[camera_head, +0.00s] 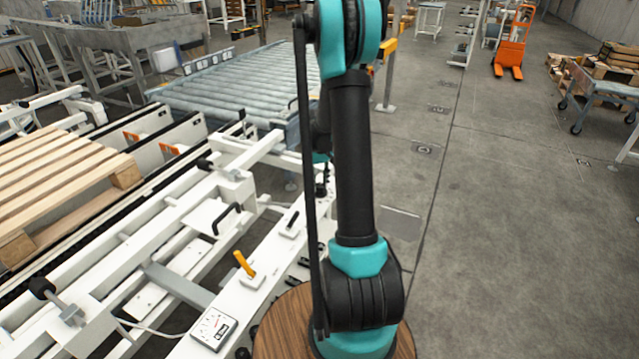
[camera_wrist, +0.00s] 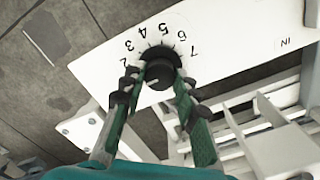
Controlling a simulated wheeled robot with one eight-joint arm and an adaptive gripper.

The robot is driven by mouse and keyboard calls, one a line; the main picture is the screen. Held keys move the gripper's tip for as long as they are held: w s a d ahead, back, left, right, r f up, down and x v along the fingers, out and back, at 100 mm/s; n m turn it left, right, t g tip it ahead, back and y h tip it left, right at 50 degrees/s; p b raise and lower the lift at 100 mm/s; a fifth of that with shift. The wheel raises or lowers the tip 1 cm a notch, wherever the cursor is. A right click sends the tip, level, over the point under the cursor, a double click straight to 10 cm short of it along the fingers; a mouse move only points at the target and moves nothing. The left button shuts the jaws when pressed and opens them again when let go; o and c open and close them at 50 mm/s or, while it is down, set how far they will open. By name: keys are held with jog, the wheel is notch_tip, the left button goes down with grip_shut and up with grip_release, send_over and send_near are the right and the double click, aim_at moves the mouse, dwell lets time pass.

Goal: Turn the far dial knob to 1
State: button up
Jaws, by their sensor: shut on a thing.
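The dial knob (camera_wrist: 160,62) is black and round. It sits on a white panel (camera_wrist: 235,42) with printed numbers from 2 to 7 showing around it in the wrist view. The 1 cannot be made out there. My gripper (camera_wrist: 157,80) is shut on the knob, with one finger on each side. A pale mark shows on the knob's lower part, but I cannot tell for sure which number the knob points to. In the head view my arm hides the gripper and this knob.
A white machine frame carries a square gauge (camera_head: 213,327), a yellow-handled lever (camera_head: 244,265) and a black handle (camera_head: 228,218). A wooden pallet (camera_head: 60,180) lies left, and a roller conveyor (camera_head: 235,85) stands behind. The floor to the right is open. An orange pallet jack (camera_head: 511,50) stands far back.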

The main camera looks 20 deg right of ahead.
aim_at(319, 185)
jog(key=o, duration=1.2)
jog(key=shift+c, duration=0.2)
notch_tip(319, 185, up, 12)
jog(key=s+a+f+t, duration=0.1)
jog(key=s+a, duration=0.3)
jog(key=s, duration=0.5)
jog(key=s+a+f+m+t, duration=0.1)
jog(key=s+a, duration=0.3)
jog(key=s, duration=0.5)
jog(key=s+a+f+t, duration=0.2)
jog(key=s+a, duration=0.1)
jog(key=s, duration=0.5)
jog(key=shift+s+a+f, duration=0.3)
jog(key=shift+s+a, duration=0.1)
